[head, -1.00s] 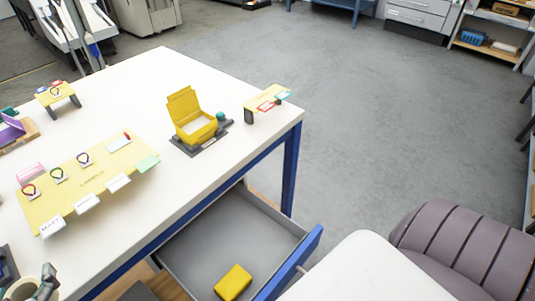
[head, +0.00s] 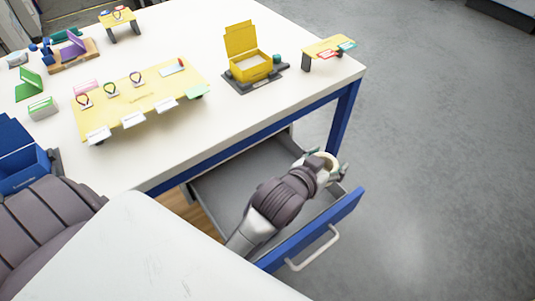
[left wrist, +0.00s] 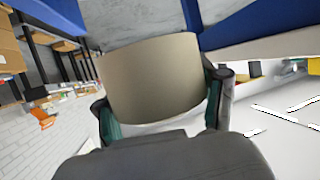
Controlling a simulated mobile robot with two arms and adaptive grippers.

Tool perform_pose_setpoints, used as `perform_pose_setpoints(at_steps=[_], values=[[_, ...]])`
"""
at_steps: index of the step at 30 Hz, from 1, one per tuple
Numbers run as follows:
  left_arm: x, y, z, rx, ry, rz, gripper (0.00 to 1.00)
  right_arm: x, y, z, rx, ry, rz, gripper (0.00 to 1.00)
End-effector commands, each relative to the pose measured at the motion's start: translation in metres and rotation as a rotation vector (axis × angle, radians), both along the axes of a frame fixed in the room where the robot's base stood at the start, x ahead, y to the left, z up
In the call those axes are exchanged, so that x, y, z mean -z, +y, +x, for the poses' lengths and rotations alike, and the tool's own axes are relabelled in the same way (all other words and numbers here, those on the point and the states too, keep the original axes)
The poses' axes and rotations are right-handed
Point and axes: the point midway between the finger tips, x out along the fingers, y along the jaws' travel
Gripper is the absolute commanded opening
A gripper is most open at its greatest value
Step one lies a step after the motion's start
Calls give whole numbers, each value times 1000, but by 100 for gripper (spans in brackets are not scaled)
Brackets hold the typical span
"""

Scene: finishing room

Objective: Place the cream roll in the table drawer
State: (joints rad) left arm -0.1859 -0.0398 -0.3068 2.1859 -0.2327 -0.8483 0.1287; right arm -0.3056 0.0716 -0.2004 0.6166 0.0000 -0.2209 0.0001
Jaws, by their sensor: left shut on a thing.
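The cream roll (head: 326,159) is gripped in my left gripper (head: 328,164), at the right end of the open table drawer (head: 232,178). In the left wrist view the roll (left wrist: 155,75) fills the space between the two fingers of my left gripper (left wrist: 163,118). The drawer is grey inside with a blue front and a pale handle, pulled out from under the white table. My left arm covers part of the drawer's inside. I cannot tell the roll's exact height above the drawer floor. My right gripper is not in view.
The white table (head: 215,110) holds a yellow open box (head: 250,66), a yellow board (head: 140,98) with tags, small stands and a blue bin (head: 22,170) at the left. Grey floor (head: 440,150) is clear at the right.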

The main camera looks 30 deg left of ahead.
Motion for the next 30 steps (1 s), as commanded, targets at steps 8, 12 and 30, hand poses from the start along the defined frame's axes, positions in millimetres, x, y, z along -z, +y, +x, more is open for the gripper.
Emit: perform_pose_setpoints(at_steps=[8,12,30], values=[[37,15,3,26,0,10,35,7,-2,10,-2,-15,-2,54],[57,48,3,26,1,10,35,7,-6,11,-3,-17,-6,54],[119,102,4,25,0,0,35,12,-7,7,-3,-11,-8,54]])
